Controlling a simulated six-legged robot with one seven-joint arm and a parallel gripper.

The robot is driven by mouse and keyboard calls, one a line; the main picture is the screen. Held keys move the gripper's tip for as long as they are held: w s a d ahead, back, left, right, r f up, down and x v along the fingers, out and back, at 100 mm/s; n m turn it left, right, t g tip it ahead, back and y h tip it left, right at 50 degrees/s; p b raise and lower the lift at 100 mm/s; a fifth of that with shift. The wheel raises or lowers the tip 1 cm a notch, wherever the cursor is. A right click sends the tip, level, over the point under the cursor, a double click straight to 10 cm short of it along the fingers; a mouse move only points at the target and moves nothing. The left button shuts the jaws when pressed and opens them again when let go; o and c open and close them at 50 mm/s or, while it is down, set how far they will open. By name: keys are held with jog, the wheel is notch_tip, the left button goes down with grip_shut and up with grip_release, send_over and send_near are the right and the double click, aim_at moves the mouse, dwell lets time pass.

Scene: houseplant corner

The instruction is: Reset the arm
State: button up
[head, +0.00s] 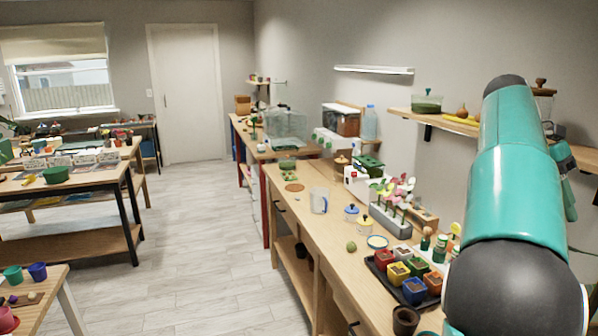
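My own arm fills the right side of the head view, with a teal link and dark grey joints raised in front of the wall shelf. My gripper is not visible in this view. I cannot tell whether it holds anything. The arm hides the right end of the long wooden workbench (338,262) and part of the wall shelf (442,120).
The workbench holds a black tray of coloured pots (414,291), a grey planter (391,222) with pink flowers, a clear jug (319,200) and a brown pot (405,320). A black-legged table (90,190) stands left. The grey plank floor (190,240) between is clear.

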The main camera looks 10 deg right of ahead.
jog(key=s+a+f+m+t+y, duration=0.1)
jog(key=s+a+f+m+t, duration=0.1)
jog(key=a+f+m, duration=0.5)
jog(key=s+a+f+m+t+y, duration=0.1)
jog(key=s+a+f+m+t, duration=0.2)
jog(key=a, duration=1.4)
jog(key=s+a+f+m+t+y, duration=0.1)
jog(key=s+a+f+m+t, duration=0.1)
jog(key=a+f+m+t, duration=0.4)
jog(key=a+f+m, duration=0.5)
jog(key=a, duration=0.1)
jog(key=shift+s, duration=0.35)
jog(key=shift+c, duration=0.5)
jog(key=shift+c, duration=0.7)
